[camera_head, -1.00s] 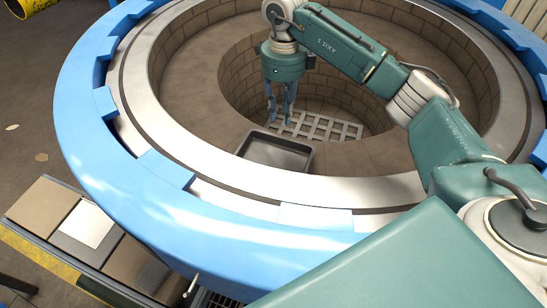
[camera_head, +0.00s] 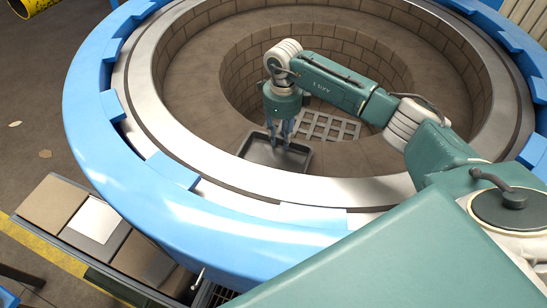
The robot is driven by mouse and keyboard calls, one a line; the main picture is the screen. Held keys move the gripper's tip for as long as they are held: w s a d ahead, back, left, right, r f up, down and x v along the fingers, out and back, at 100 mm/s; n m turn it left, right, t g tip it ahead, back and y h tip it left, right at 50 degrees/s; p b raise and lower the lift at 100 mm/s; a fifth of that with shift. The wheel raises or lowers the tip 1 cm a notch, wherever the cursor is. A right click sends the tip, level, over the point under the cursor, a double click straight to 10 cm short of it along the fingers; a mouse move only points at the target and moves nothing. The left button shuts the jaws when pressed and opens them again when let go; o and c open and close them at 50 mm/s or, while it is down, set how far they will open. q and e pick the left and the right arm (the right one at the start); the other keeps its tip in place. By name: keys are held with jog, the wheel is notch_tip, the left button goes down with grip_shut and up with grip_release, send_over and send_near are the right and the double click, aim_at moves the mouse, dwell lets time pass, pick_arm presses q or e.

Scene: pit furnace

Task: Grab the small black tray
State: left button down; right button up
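The small black tray (camera_head: 257,158) is a shallow dark rectangular pan. It lies inside the pit's rim, on the ledge beside the grate. My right gripper (camera_head: 280,146) points down with its two fingers apart, so it looks open. Its fingertips overlap the inside and far side of the tray in this view. I cannot tell whether they touch it. The fingers hide part of the tray's far edge. My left gripper is not in view.
The round brick-lined pit has a metal grate (camera_head: 332,126) in it and a raised blue ring (camera_head: 110,165) around it. Flat boxes (camera_head: 52,203) stand outside at the lower left. My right arm crosses the right side.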

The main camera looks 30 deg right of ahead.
grip_shut()
jog(key=shift+r, duration=0.2)
